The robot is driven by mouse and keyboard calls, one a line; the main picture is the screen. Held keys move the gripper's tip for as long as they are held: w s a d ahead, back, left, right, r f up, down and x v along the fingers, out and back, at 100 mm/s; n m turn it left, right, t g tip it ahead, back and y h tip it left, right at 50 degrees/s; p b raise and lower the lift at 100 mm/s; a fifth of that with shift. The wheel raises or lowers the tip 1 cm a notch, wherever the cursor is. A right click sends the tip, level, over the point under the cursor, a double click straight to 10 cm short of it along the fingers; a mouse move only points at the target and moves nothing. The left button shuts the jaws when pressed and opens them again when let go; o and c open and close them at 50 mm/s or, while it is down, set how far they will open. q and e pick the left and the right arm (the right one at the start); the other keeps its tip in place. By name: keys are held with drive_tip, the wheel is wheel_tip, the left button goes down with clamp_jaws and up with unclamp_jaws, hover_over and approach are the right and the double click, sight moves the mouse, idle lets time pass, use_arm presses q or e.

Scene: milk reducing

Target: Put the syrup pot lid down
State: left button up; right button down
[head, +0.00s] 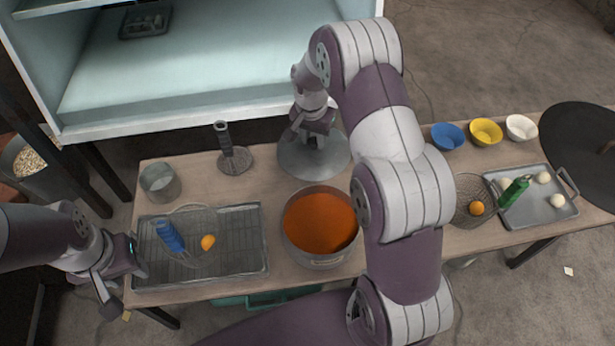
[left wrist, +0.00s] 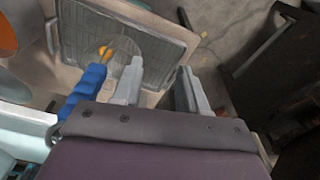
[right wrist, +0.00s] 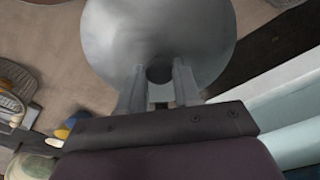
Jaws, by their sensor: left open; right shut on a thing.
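The syrup pot lid (head: 313,160) is a grey metal disc behind the pot at the back of the table. My right gripper (head: 313,125) is shut on its knob from above; the lid (right wrist: 160,40) fills the upper right wrist view. I cannot tell whether the lid touches the table. The syrup pot (head: 320,262) stands uncovered, full of orange-brown syrup (head: 320,222). My left gripper (head: 125,290) is open and empty at the table's left end, beside the wire-rack tray (head: 262,270). Its fingers (left wrist: 158,88) show apart in the left wrist view.
A blue-handled tool (head: 169,236) and an orange ball (head: 208,242) lie on the rack tray. A metal cup (head: 160,183) and a dark-handled masher (head: 224,140) stand behind it. Bowls (head: 485,132), a wire skimmer (head: 466,212) and a metal tray (head: 540,212) are at right. A cabinet (head: 200,60) stands behind.

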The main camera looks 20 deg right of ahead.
sight(306, 157)
drive_tip(key=w, duration=0.1)
drive_tip(key=w+a+f+b, duration=0.1)
drive_tip(key=shift+w+f, duration=0.3)
wheel_tip(306, 157, down, 9)
drive_tip(key=b, duration=0.5)
drive_tip(key=shift+f, duration=0.1)
drive_tip(key=c, duration=0.8)
unclamp_jaws()
use_arm(q)
wheel_tip(306, 157, down, 7)
drive_tip(key=shift+w+d, duration=0.15)
drive_tip(key=shift+w, duration=0.05)
